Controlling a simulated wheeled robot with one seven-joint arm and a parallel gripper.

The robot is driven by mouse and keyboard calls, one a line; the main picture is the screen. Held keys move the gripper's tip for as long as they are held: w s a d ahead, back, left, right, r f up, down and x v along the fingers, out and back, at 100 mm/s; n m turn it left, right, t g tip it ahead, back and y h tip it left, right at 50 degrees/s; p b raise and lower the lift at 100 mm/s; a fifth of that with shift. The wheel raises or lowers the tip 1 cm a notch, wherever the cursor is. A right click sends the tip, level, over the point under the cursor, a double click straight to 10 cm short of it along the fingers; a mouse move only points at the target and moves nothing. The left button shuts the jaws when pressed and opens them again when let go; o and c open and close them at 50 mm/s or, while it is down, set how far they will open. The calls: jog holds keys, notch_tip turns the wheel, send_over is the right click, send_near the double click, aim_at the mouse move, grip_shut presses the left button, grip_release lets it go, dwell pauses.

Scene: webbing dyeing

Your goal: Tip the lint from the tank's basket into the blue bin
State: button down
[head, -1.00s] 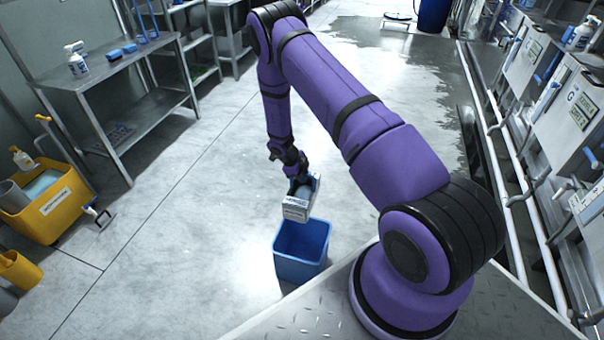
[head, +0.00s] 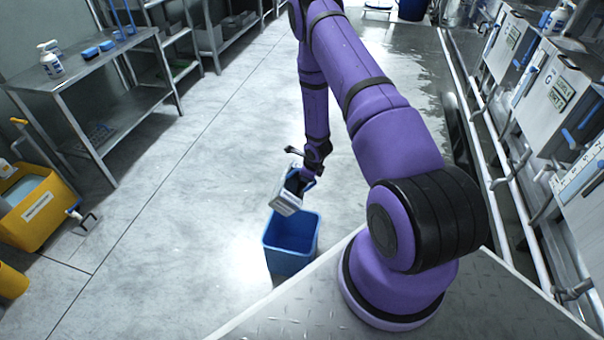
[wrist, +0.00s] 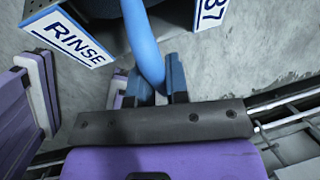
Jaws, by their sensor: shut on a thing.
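The basket (head: 286,199) is a small grey box, held tilted just above the back rim of the blue bin (head: 291,254). My gripper (head: 307,176) is at the basket's upper side, and the head view shows its fingers poorly. In the wrist view my gripper (wrist: 158,84) is shut on the basket's light blue handle (wrist: 145,42). A white "RINSE" label (wrist: 70,38) shows on the basket at the left there, and another ends in "37". The blue bin stands open on the floor. No lint can be made out; the basket's inside is mostly hidden.
A yellow tub (head: 38,205) stands on the floor at left. A metal table (head: 85,70) with bottles and blue brushes is at upper left. Tanks and pipes (head: 500,190) line the right. The floor left of the bin is clear.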

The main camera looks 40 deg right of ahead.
jog(key=shift+s+d+t, duration=0.25)
jog(key=shift+t, duration=0.05)
jog(key=shift+s+d+f+t+y, duration=0.25)
jog(key=shift+f+t+y, duration=0.15)
jog(key=shift+f, duration=0.1)
jog(key=shift+s+d+f+t+y, duration=0.1)
jog(key=shift+s+f+t+y, duration=0.2)
jog(key=shift+f+y, duration=0.15)
notch_tip(320, 180, down, 13)
jog(key=s+d+m+t+y, duration=0.1)
jog(key=m+t+y, duration=0.1)
jog(key=t+y, duration=0.5)
jog(key=shift+f+t, duration=0.15)
jog(key=shift+t, duration=2.05)
jog(key=shift+s, duration=0.1)
